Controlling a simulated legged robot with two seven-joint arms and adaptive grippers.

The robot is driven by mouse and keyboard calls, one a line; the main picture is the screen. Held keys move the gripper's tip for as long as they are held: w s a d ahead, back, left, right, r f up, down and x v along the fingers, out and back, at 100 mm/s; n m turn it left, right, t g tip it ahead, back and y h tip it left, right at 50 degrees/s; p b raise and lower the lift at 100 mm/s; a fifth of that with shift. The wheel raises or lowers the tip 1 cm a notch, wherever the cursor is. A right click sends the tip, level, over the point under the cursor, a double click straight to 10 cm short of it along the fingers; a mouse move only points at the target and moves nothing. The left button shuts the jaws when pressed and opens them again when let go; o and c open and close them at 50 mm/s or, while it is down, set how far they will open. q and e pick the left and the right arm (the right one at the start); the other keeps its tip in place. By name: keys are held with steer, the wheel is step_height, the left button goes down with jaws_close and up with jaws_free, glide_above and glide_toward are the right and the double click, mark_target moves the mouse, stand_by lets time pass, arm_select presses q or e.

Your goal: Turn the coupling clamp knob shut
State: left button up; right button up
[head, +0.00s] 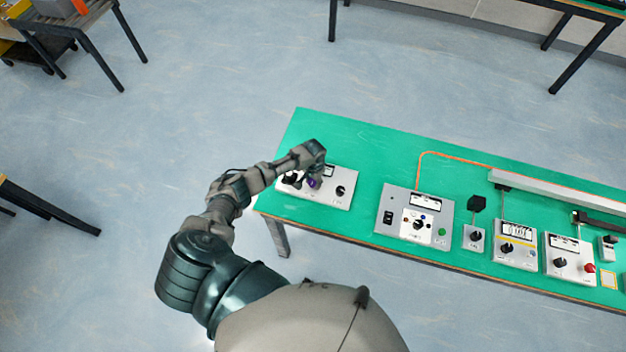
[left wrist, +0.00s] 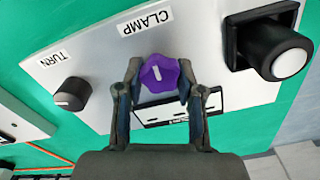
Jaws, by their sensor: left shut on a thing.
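The coupling clamp knob is a purple lobed knob (left wrist: 160,73) with a white mark on its face, beside the label CLAMP in the left wrist view. It sits on a white panel (head: 327,200) at the left end of the green table. In the head view the purple knob (head: 314,183) shows partly behind my left gripper (head: 308,180). In the left wrist view my left gripper (left wrist: 162,80) has one finger on each side of the knob and is shut on it. My right gripper is not in view.
On the same panel are a black knob (left wrist: 72,94) labelled TURN and a thick black cylinder with a white end (left wrist: 288,52). Other control boxes, including a grey one (head: 398,220), stand along the green table (head: 375,165) to the right. Some bare table lies between.

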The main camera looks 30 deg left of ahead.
arm_select(q)
steer(key=m, duration=0.3)
steer(key=shift+d+m, duration=0.1)
steer(key=shift+m, duration=2.5)
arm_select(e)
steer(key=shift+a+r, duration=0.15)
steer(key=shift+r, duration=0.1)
arm_select(q)
steer(key=o, duration=1.2)
steer(key=shift+c, duration=0.2)
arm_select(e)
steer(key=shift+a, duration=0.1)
arm_select(q)
steer(key=shift+r, duration=0.1)
